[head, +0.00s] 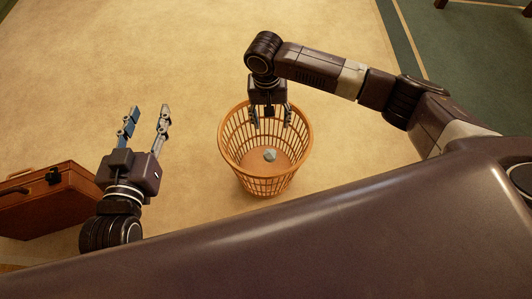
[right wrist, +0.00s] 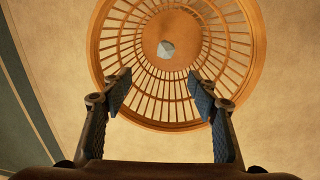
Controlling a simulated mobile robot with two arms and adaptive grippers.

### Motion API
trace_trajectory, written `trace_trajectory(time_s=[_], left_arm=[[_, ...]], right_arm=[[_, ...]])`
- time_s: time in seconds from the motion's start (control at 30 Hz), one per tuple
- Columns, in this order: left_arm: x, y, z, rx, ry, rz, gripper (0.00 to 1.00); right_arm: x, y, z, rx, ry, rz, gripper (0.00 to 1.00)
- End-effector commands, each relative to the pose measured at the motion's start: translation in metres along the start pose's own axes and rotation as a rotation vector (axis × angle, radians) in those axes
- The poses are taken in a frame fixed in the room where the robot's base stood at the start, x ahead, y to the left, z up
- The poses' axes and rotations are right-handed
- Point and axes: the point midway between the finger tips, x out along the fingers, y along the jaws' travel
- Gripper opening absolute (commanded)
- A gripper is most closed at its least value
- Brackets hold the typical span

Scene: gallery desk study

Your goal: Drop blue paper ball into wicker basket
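The wicker basket (head: 228,157) stands upright on the floor in the middle of the head view. The blue paper ball (head: 269,155), pale blue-grey here, lies inside on the basket's bottom. The right wrist view looks down into the basket (right wrist: 257,45) and shows the ball (right wrist: 166,49) near the centre of its base. My right gripper (head: 271,121) points down over the basket's opening, its fingers apart. In the right wrist view the right gripper (right wrist: 160,92) is open with nothing between the fingers. My left gripper (head: 148,118) is open and empty, left of the basket.
The beige carpet (head: 200,50) around the basket is clear. A green carpet area (head: 470,60) lies at the upper right.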

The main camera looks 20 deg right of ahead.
Motion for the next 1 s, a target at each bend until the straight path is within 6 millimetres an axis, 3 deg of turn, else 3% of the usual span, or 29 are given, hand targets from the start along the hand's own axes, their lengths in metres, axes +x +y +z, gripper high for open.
trace_trajectory(time_s=[0.23, 0.37, 0.8, 1.0], left_arm=[[0.000, 0.000, 0.000, 0.000, -0.001, 0.000, 0.40], [0.000, 0.000, 0.000, 0.000, -0.001, 0.000, 0.40], [0.000, 0.000, 0.000, 0.000, -0.001, 0.000, 0.40], [0.000, 0.000, 0.000, 0.000, -0.001, 0.000, 0.40]], right_arm=[[-0.001, 0.000, 0.000, 0.000, 0.000, 0.000, 0.54], [-0.012, -0.001, 0.000, 0.000, 0.000, -0.001, 0.54], [-0.099, -0.001, -0.001, 0.000, 0.002, -0.002, 0.54], [-0.117, -0.001, 0.000, -0.001, 0.000, -0.001, 0.54]])
